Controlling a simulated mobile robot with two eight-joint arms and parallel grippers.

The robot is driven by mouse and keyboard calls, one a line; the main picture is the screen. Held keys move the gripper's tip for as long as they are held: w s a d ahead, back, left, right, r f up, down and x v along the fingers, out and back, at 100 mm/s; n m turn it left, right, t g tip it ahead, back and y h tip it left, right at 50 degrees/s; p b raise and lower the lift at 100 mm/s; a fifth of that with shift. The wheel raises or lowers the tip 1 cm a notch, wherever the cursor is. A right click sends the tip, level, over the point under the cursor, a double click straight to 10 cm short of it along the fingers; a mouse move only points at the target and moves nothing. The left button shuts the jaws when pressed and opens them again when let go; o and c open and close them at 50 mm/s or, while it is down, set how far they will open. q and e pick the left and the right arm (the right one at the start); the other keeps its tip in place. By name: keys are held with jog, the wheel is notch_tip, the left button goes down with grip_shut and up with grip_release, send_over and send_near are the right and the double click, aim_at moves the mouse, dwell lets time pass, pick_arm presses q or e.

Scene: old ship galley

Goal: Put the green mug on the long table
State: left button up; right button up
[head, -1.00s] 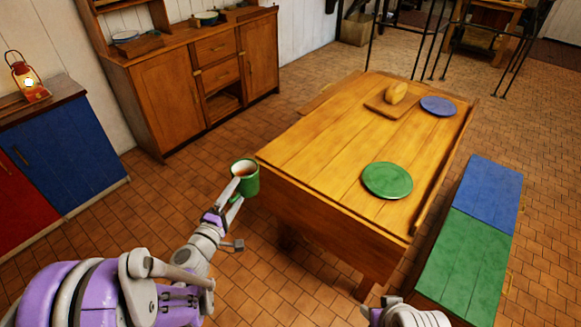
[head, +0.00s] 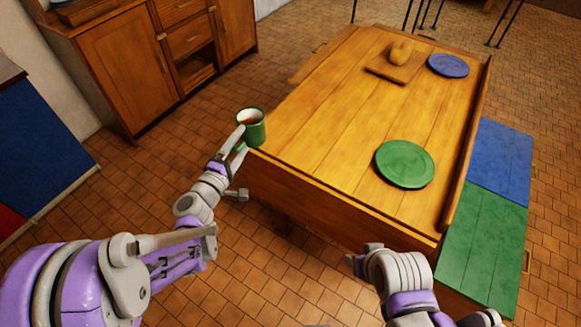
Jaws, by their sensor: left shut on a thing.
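The green mug (head: 252,130) is upright, with a white inside and brown contents. My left gripper (head: 241,142) is shut on it. The mug shows at the near left corner of the long table (head: 322,110); whether it touches the wood or hangs just above or beside the edge I cannot tell. The long table is wooden, with a raised rim along its right side. My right gripper (head: 362,260) is low in front of the table's near end, apart from the mug; its fingers do not show clearly.
The table's left and middle are clear. A blue and green bench (head: 485,230) stands on the right. A wooden cabinet (head: 130,70) stands at the back left.

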pick_arm(q)
jog(key=d+f+m+g+h+b, duration=0.1)
jog(key=d+f+m+h+b, duration=0.15)
jog(key=d+b, duration=0.55)
notch_tip(320, 180, down, 10)
jog(key=d, duration=0.2)
jog(key=shift+w+d+r, duration=0.15)
jog(key=shift+w+r, duration=0.05)
pick_arm(e)
notch_tip(320, 180, down, 11)
jog(key=shift+s, duration=0.15)
pick_arm(q)
jog(key=shift+h, duration=0.25)
pick_arm(e)
jog(key=shift+r, duration=0.1)
pick_arm(q)
jog(key=shift+b, duration=0.3)
jog(key=shift+f, duration=0.2)
jog(key=o, duration=1.6)
jog(key=shift+c, duration=0.2)
jog(key=shift+r, duration=0.1)
